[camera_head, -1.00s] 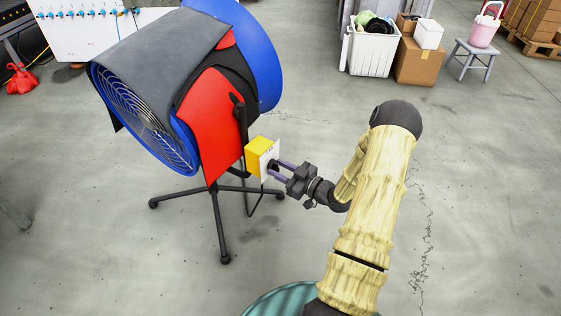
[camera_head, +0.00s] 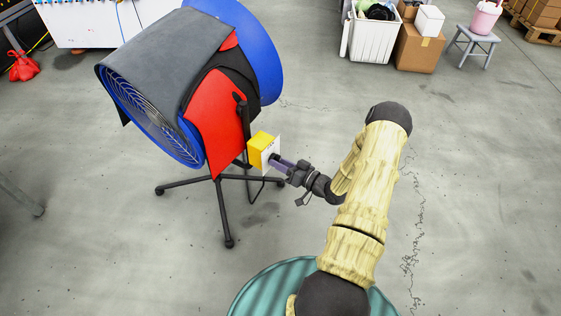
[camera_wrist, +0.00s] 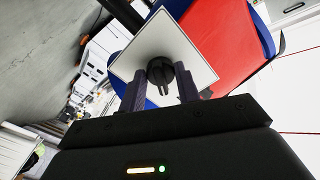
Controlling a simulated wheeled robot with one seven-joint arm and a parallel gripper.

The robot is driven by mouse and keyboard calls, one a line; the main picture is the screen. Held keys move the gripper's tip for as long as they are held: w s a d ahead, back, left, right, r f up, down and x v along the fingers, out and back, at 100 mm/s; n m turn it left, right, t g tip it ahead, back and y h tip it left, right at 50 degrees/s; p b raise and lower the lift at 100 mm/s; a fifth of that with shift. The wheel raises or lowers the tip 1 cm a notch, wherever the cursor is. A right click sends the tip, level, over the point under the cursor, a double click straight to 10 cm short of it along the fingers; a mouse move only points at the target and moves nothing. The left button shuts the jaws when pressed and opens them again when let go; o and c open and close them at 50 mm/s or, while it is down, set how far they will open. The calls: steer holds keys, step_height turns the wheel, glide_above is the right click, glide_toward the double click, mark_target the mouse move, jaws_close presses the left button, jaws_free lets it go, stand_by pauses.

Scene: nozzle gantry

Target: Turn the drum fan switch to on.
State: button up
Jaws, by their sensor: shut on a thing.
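The drum fan (camera_head: 190,85) has a blue housing, a dark cover and red panels, and stands on a dark legged base. Its yellow switch box (camera_head: 262,145) with a pale faceplate (camera_wrist: 140,58) is at the fan's right side. The black switch knob (camera_wrist: 160,72) is in the middle of that plate. My gripper (camera_head: 275,160) reaches the box from the right and is shut on the knob. In the wrist view its two dark fingers (camera_wrist: 160,80) lie on either side of the knob. Any markings on the plate are too small to read.
A black cable hangs under the switch box. A white bin (camera_head: 372,36), a cardboard box (camera_head: 418,48) and a stool (camera_head: 473,40) stand at the back right. The floor on the right is mostly clear.

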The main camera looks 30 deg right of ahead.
steer(key=shift+f, duration=0.1)
steer(key=o, duration=0.9)
steer(key=shift+o, duration=0.2)
steer(key=p+v, duration=0.4)
steer(key=v, duration=1.3)
steer(key=shift+s, duration=0.25)
steer(key=shift+w+d, duration=0.1)
steer(key=shift+w, duration=0.05)
